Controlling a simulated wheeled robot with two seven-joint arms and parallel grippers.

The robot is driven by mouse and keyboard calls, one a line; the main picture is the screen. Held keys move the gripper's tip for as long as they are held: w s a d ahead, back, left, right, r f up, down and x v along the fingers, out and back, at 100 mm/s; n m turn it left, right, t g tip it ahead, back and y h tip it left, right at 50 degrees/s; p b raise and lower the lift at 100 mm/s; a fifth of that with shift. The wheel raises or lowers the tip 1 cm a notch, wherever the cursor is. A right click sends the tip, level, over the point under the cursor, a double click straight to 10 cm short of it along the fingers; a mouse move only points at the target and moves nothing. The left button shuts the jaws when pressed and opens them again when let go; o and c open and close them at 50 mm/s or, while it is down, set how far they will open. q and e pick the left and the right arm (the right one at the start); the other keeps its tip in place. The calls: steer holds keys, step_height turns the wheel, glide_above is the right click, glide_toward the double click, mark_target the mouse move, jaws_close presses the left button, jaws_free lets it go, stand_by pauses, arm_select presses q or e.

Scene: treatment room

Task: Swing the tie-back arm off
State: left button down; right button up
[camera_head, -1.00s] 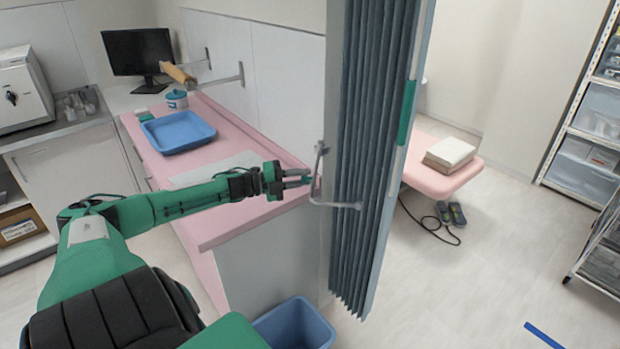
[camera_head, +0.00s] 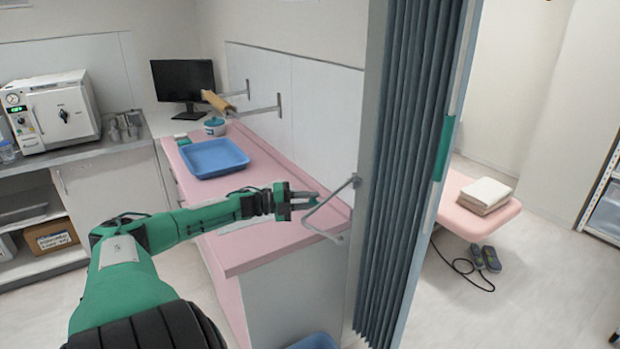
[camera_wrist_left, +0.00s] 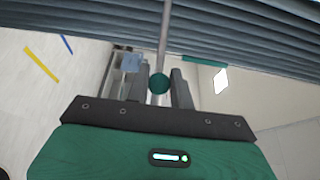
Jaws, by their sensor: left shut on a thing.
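The tie-back arm (camera_head: 322,206) is a thin bent grey metal bar. It runs from a mount (camera_head: 355,181) on the panel edge beside the folded blue-grey curtain (camera_head: 410,170). It now stands out to the left of the curtain, its lower end near the counter's front corner. My left gripper (camera_head: 312,200) is shut on the bar near its bend. In the left wrist view, the bar (camera_wrist_left: 165,30) runs down from the curtain (camera_wrist_left: 230,30) to a dark green round knob (camera_wrist_left: 159,83) between the fingers. My right gripper is out of view.
A pink counter (camera_head: 270,228) with a blue tray (camera_head: 213,158) lies under and behind my left arm. A pink couch (camera_head: 455,205) with a folded towel (camera_head: 484,195) is beyond the curtain. A blue bin (camera_head: 315,341) is at the bottom edge.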

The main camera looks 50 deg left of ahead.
arm_select(q)
steer(key=shift+w+a+r, duration=0.1)
steer(key=shift+a+r, duration=0.05)
steer(key=c, duration=1.5)
jaws_free()
steer(key=shift+o, duration=1.1)
steer(key=shift+w, duration=0.15)
steer(key=v, duration=1.3)
steer(key=shift+s, duration=0.25)
